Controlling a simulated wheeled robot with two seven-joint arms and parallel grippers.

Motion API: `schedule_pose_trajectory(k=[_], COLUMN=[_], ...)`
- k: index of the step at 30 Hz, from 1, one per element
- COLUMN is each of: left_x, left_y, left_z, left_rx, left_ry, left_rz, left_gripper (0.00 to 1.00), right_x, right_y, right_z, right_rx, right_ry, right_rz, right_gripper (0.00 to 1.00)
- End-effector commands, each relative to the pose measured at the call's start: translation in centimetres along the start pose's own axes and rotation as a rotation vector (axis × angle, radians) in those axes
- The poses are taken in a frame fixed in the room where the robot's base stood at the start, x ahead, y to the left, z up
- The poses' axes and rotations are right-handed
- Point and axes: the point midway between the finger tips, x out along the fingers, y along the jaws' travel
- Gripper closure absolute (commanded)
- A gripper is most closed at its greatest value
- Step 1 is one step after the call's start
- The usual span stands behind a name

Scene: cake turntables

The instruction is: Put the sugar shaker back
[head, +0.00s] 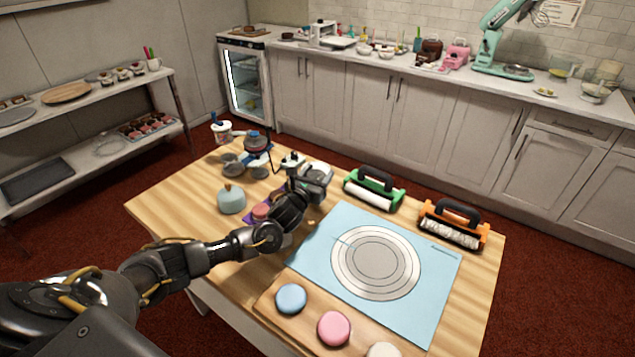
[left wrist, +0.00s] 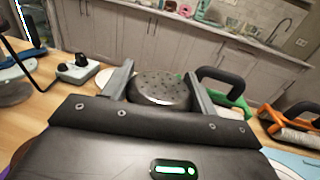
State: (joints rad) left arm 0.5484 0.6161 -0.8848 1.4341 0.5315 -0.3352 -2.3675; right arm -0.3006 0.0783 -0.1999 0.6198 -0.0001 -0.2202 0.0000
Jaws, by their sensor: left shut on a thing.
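The sugar shaker (left wrist: 160,88) has a dark metal top with small holes and sits between the two fingers of my left gripper (left wrist: 158,85) in the left wrist view. In the head view my left gripper (head: 312,182) is at the back middle of the wooden table, shut on the shaker, whose body is mostly hidden by the hand. I cannot tell whether its base touches the table. A white round edge (left wrist: 103,78) shows just left of the fingers, partly hidden. My right gripper is in neither view.
A green-framed roller (head: 374,189) and an orange-framed roller (head: 453,225) stand to the right. A pale blue pot (head: 231,200) and several small containers crowd the left. Pink and blue discs lie on a front board (head: 262,303).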

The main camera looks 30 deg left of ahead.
Motion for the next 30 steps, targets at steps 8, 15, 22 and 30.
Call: schedule_pose_trajectory(k=[8, 15, 22, 30], left_x=[0.5, 0.5, 0.4, 0.4], left_y=[0.3, 0.3, 0.3, 0.3], left_z=[-1.1, -3.5, -3.6, -3.9], left_rx=[0.000, -0.001, -0.001, 0.000], left_ry=[0.002, -0.001, -0.002, 0.001], left_rz=[0.001, 0.001, 0.001, 0.001], left_gripper=[0.72, 0.72, 0.72, 0.21], right_x=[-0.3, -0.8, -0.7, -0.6], right_y=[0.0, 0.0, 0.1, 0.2], right_z=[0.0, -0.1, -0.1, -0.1], right_rx=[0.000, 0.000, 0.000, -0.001], right_ry=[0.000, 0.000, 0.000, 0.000], right_rz=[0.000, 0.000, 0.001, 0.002], right_gripper=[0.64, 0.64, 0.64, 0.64])
